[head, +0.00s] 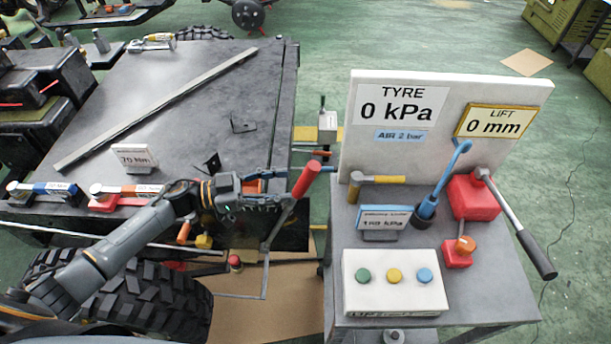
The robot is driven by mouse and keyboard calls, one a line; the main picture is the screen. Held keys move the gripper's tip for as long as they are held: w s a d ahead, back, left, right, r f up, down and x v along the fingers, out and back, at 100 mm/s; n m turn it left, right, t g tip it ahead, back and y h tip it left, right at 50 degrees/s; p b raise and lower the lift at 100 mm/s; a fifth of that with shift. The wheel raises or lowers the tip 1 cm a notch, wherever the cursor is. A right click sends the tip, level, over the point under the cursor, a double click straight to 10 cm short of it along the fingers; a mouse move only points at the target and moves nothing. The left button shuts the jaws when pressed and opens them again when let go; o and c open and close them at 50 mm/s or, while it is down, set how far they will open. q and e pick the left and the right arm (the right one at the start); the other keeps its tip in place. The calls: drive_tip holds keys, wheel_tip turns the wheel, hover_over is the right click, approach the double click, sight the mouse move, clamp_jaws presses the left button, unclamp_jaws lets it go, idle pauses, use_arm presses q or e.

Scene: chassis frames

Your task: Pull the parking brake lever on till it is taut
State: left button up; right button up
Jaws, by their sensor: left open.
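A lever with a red grip (306,178) stands tilted at the chassis edge, its thin metal rod running down and left; it looks like the parking brake lever. My left gripper (278,190) reaches in from the left, and its open fingers point right toward the upper part of this lever. The fingertips are close to the rod just below the red grip. I cannot tell whether they touch it. The lever's lower mounting is partly hidden. My right gripper is not in view.

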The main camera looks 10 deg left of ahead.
sight(306, 182)
use_arm(q)
drive_tip(key=p+x, duration=0.1)
drive_tip(key=x, duration=0.5)
drive_tip(key=shift+d, duration=0.15)
drive_tip(key=shift+c, duration=0.2)
clamp_jaws()
